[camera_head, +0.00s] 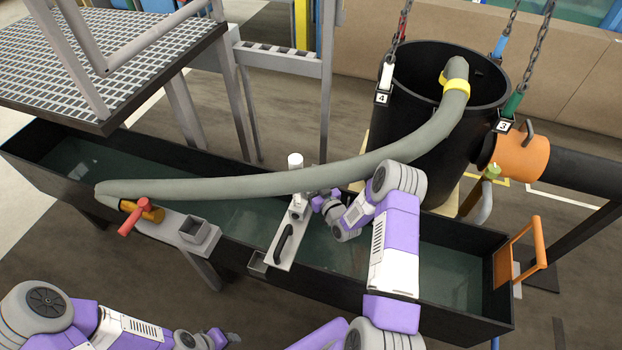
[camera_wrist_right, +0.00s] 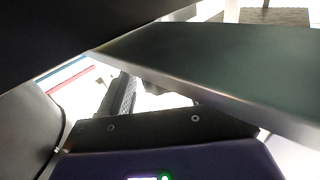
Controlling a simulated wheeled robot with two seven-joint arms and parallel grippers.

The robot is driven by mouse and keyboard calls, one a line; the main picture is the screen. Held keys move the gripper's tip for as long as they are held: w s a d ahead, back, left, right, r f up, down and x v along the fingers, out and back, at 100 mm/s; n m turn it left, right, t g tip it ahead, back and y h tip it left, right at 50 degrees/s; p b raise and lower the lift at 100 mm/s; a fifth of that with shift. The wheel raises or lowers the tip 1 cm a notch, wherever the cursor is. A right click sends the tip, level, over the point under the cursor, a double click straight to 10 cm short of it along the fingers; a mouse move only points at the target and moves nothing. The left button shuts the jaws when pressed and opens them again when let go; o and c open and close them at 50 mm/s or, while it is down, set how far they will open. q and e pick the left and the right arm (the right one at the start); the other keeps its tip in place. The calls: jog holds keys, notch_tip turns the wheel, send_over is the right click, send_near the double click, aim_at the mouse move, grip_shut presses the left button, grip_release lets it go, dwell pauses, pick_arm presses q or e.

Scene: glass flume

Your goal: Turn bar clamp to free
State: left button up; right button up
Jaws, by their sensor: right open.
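I cannot tell for sure which part is the bar clamp. A red handle (camera_head: 134,216) with a dull orange body (camera_head: 152,211) sits at the flume's near rim, by the left end of the grey hose. A light grey plate (camera_head: 284,252) with a black handle lies across the flume, with a white-topped post (camera_head: 295,162) at its far end. My right gripper (camera_head: 322,203) is over the flume beside that post, open; contact is unclear. The right wrist view shows one dark finger (camera_wrist_right: 122,96) close to a blurred dark slab (camera_wrist_right: 215,65). My left gripper (camera_head: 224,338) is low at the bottom, its jaws too small to read.
The long black flume (camera_head: 455,232) holds greenish water. The grey hose (camera_head: 240,187) runs above it into a black tank (camera_head: 405,130) hung on chains. A grating platform (camera_head: 110,60) overhangs the left end. An orange handle (camera_head: 520,250) stands at the right end.

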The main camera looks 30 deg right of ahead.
aim_at(315, 181)
jog(key=s+p, duration=0.1)
jog(key=s, duration=0.5)
jog(key=shift+s+p, duration=0.3)
jog(key=shift+s, duration=0.05)
jog(key=shift+d+f+n+y, duration=0.25)
jog(key=shift+d+n+y, duration=0.15)
jog(key=shift+y, duration=0.1)
jog(key=n+y, duration=0.1)
jog(key=y, duration=0.1)
jog(key=d+n+g+y, duration=0.1)
jog(key=y, duration=0.1)
jog(key=w+r+n+y, duration=0.1)
jog(key=y, duration=0.1)
jog(key=shift+d+n+b, duration=0.3)
jog(key=shift+d+n, duration=0.05)
jog(key=shift+n, duration=0.05)
jog(key=b+x, duration=0.2)
jog(key=x, duration=0.5)
jog(key=shift+w, duration=0.1)
